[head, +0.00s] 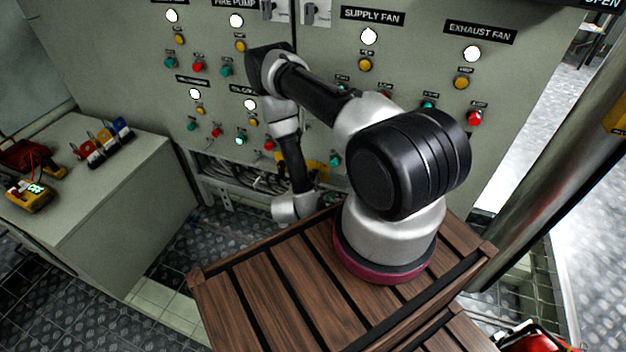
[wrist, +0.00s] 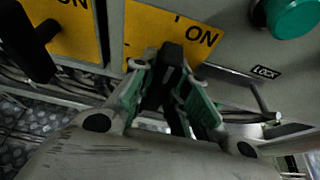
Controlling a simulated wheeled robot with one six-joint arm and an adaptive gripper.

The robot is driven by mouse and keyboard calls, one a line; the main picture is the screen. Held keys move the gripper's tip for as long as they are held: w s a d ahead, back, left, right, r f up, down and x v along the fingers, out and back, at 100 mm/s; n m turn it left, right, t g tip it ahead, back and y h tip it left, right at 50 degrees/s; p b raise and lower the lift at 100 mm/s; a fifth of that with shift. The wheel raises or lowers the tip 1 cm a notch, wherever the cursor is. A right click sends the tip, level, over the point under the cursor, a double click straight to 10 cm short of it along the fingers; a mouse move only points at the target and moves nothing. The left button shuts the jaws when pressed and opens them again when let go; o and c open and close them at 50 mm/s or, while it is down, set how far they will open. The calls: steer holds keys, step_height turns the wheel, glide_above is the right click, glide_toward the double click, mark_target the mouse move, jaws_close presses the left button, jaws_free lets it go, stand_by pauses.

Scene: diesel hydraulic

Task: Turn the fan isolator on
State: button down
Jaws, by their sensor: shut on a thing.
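In the wrist view my gripper (wrist: 170,78) is shut on a black isolator handle (wrist: 172,54), with a green-grey finger on each side of it. The handle stands in front of a yellow plate (wrist: 145,28). The word ON shows at the plate's right, to the right of the handle tip. The rest of the plate's markings and the isolator's name are hidden or out of frame. In the head view my arm reaches down to the foot of the panel; a bit of yellow plate (head: 318,168) shows beside it, and the gripper itself is hidden.
A second black handle (wrist: 28,45) on a yellow plate is close at left in the wrist view. A green button (wrist: 290,14) and a LOCK label (wrist: 266,72) are at right, above a thin metal rod. The panel (head: 420,75) carries many buttons; cables run below it.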

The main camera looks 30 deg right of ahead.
steer(key=c, duration=1.4)
jaws_free()
steer(key=shift+a, duration=0.1)
steer(key=v, duration=1.2)
steer(key=shift+r, duration=0.1)
steer(key=s+a, duration=0.2)
steer(key=a, duration=0.1)
steer(key=s+a, duration=0.3)
